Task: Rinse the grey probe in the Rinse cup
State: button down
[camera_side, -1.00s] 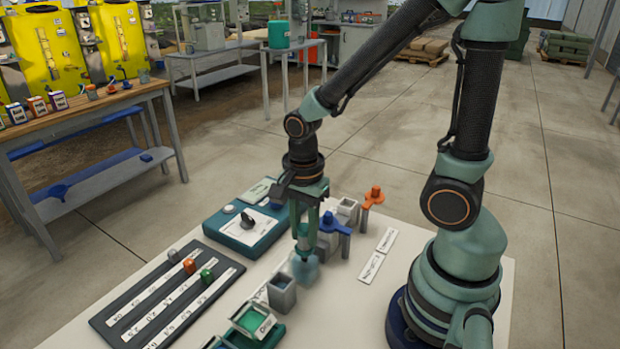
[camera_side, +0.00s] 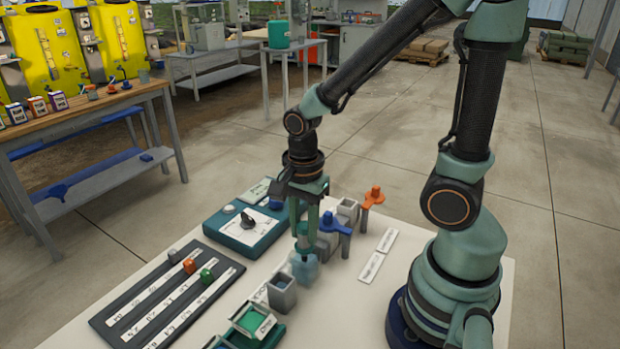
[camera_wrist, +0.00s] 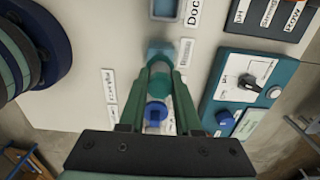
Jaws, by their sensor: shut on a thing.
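My gripper (camera_side: 303,248) points straight down with its fingers close together, shut on a slim dark piece that I take to be the grey probe (camera_side: 303,241); the fingers hide most of it. Its lower end is at a pale blue, see-through cup (camera_side: 306,270), which I take to be the Rinse cup; I cannot tell how deep it reaches. In the wrist view, the fingers (camera_wrist: 160,82) frame a teal round shape, and the pale blue cup (camera_wrist: 156,50) lies just beyond them.
A blue-topped probe (camera_side: 329,219) stands close to the right of my gripper, an orange-topped one (camera_side: 374,194) behind it. A teal dial box (camera_side: 240,229) and a dark slider board (camera_side: 130,318) are left.

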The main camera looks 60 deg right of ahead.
jog(key=shift+f, duration=0.3)
jog(key=shift+r, duration=0.15)
jog(key=shift+r, duration=0.7)
jog(key=shift+f, duration=0.85)
jog(key=shift+r, duration=4.3)
